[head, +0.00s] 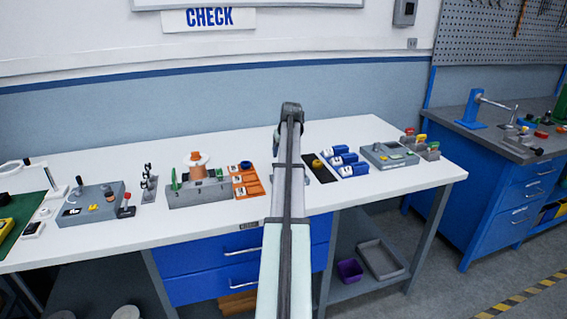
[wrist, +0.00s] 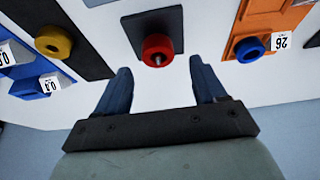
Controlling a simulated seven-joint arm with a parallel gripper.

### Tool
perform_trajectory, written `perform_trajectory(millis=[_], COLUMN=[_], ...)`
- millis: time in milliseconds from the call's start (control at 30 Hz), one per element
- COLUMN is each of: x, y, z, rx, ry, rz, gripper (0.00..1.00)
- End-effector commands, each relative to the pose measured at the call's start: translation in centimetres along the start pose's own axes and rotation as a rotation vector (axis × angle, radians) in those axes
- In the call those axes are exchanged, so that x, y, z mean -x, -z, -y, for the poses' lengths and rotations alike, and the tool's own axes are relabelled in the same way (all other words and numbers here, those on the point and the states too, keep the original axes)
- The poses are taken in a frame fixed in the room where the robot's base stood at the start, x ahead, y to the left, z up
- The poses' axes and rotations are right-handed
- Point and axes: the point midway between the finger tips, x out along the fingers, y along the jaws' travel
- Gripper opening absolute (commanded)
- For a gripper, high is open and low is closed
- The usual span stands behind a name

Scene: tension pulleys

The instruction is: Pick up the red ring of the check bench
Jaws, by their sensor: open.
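The red ring (wrist: 157,50) shows in the wrist view at the upper middle, at the near end of a dark grey plate (wrist: 150,22).
In the wrist view a blue ring (wrist: 249,50) on an orange holder (wrist: 270,15) is at right. A yellow ring (wrist: 53,42) on a black plate and blue holders (wrist: 20,65) are at left. Bare white bench lies between the plates.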

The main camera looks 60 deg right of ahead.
Motion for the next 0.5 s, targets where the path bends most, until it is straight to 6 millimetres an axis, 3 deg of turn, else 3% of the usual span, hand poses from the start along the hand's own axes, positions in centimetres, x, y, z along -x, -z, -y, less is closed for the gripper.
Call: perform_trajectory(millis=[300,500], x=[-3.9,-4.2], y=[-0.2,-0.2], z=[-0.2,-0.2], rx=[0.000,0.000], ry=[0.000,0.000], rz=[0.000,-0.001], gripper=[0.70,0.70])
